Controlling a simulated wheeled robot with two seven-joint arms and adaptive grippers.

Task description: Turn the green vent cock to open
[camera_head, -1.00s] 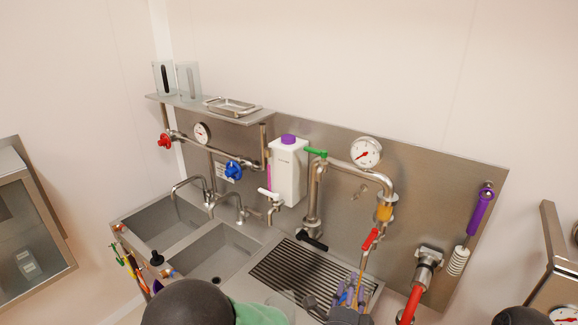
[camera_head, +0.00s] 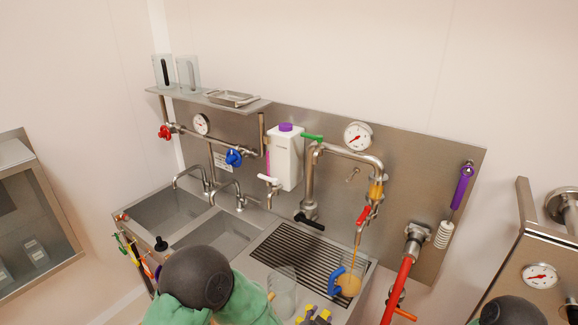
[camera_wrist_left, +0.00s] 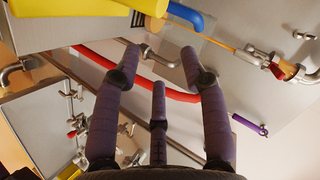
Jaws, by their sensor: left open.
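The green vent cock (camera_head: 312,137) sits at the top of the bent steel pipe on the back panel, left of the round gauge. Its handle lies roughly level, across the pipe top. The green cock cannot be made out in the wrist view. My right gripper is out of the picture.
An amber stream runs from the red-handled cock (camera_head: 364,216) into a blue-handled cup (camera_head: 348,285) on the drain grid (camera_head: 290,255). A clear beaker (camera_head: 282,292) stands left of it. A white bottle (camera_head: 286,160) is left of the pipe. A red hose (camera_head: 397,290) hangs right.

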